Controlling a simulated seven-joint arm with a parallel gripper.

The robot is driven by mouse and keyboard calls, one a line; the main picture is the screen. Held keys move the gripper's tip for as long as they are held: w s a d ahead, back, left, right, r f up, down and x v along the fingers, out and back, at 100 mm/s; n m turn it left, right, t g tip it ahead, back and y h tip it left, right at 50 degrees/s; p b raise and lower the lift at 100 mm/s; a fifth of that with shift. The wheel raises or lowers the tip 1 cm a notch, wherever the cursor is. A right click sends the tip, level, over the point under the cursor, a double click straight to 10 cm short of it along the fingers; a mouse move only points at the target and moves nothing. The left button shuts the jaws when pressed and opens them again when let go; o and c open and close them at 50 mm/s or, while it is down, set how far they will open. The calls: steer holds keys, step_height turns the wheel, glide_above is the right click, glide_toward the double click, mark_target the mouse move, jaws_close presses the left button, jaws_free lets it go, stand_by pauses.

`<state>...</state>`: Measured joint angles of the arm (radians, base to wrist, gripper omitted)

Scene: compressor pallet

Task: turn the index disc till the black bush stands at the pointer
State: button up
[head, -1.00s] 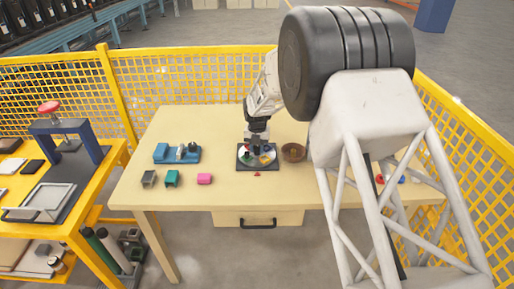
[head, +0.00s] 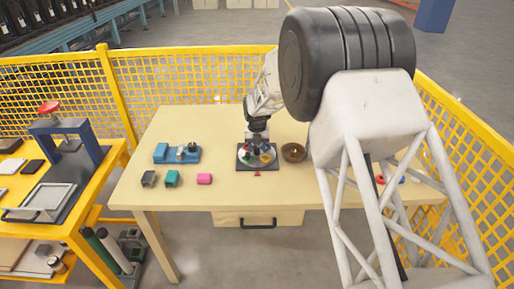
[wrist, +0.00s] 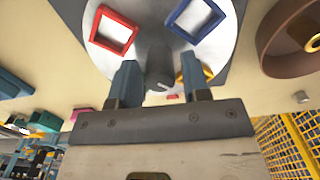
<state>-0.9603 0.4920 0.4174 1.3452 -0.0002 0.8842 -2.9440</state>
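The index disc (head: 243,163), pale and round on a dark square base, stands near the table's middle and fills the top of the wrist view (wrist: 160,25). It carries a red square frame (wrist: 113,31), a blue square frame (wrist: 196,17) and a yellow part (wrist: 195,72). A red pointer (head: 257,173) lies at the disc's near side. My gripper (wrist: 160,72) is down over the disc, its two fingers apart on either side of a grey central post (wrist: 159,63); narrow gaps seem to show beside it.
A blue fixture (head: 176,153) and dark, green (head: 172,178) and pink (head: 204,179) blocks lie to the left. Yellow mesh fence (head: 190,75) runs behind.

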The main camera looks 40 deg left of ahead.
mark_target(256, 147)
steer(key=shift+o, duration=0.9)
steer(key=shift+r, duration=3.85)
steer(key=shift+c, duration=0.3)
